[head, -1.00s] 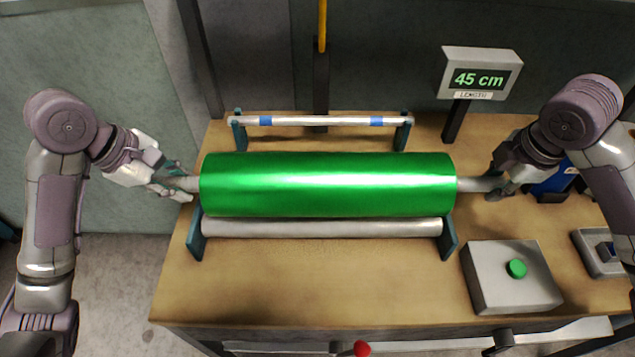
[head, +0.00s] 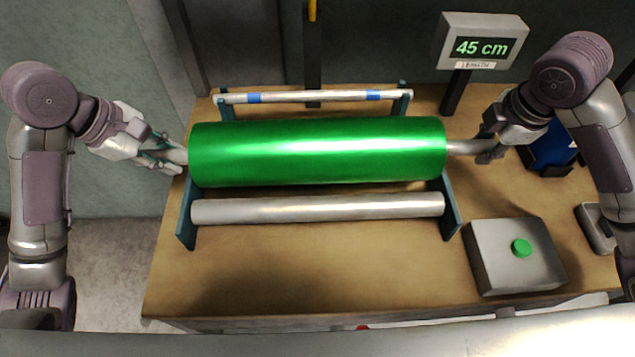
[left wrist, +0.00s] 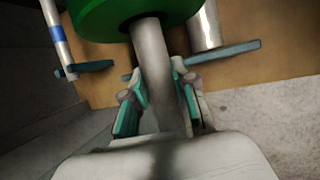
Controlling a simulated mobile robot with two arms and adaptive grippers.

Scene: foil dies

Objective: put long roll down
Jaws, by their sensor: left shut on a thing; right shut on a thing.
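The long roll is a green foil roll (head: 318,152) with a grey core sticking out at both ends. My left gripper (head: 172,158) is shut on the left core end; in the left wrist view the core (left wrist: 152,70) lies between the fingers of the gripper (left wrist: 160,105). My right gripper (head: 488,150) is shut on the right core end. The roll is held level between both arms, above the stand. The stand has a front grey roller (head: 318,209) and a rear bar with blue bands (head: 312,97). The roll hides part of the stand's side plates.
A display reading 45 cm (head: 482,48) stands at the back right. A grey box with a green button (head: 521,248) sits on the wooden table (head: 330,275) at the right front. A blue object (head: 550,150) is behind my right arm. The table front is clear.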

